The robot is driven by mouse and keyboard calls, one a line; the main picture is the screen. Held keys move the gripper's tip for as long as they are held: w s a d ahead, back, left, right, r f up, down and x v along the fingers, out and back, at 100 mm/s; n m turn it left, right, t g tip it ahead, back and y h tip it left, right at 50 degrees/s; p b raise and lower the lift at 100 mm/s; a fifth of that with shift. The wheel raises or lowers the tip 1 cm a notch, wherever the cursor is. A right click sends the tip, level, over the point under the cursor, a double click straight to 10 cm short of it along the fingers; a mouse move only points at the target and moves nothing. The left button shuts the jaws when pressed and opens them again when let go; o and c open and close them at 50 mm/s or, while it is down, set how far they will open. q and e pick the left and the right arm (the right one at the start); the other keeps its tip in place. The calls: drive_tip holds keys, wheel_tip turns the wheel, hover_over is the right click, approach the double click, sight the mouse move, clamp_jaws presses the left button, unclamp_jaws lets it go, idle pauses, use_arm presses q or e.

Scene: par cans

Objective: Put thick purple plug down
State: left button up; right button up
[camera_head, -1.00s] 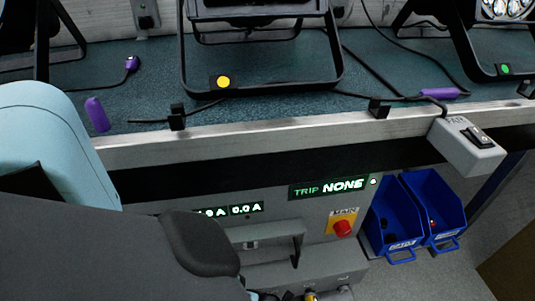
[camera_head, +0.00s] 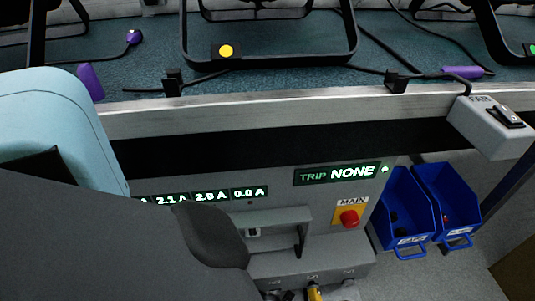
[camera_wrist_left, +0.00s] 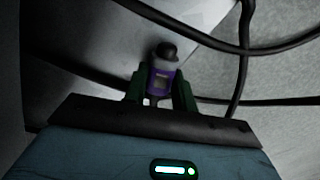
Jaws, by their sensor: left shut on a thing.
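In the left wrist view my left gripper (camera_wrist_left: 160,92) is shut on a purple plug (camera_wrist_left: 162,76) with a pale body and a dark round end. The plug sits between the two green fingers, near dark cables and a grey surface. In the head view my left arm covers the lower left and hides its gripper. Other purple pieces lie on the bench: one at the far left (camera_head: 134,37), one beside my arm (camera_head: 90,82), and one lying flat at the right (camera_head: 462,72). My right gripper is not in view.
The bench top (camera_head: 290,80) carries black lamp stands and cables, with cable clips (camera_head: 395,82) along its front edge. Below are a grey panel with a red MAIN button (camera_head: 349,218) and a TRIP NONE display (camera_head: 338,174). Blue bins (camera_head: 405,215) hang right; a switch box (camera_head: 490,125) is above.

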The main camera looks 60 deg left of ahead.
use_arm(q)
drive_tip(key=shift+f, duration=0.2)
drive_tip(key=o, duration=1)
drive_tip(key=shift+r, duration=0.4)
wheel_tip(320, 180, up, 12)
drive_tip(key=p, duration=0.6)
drive_tip(key=shift+s+f+p, duration=0.2)
drive_tip(key=shift+p, duration=0.1)
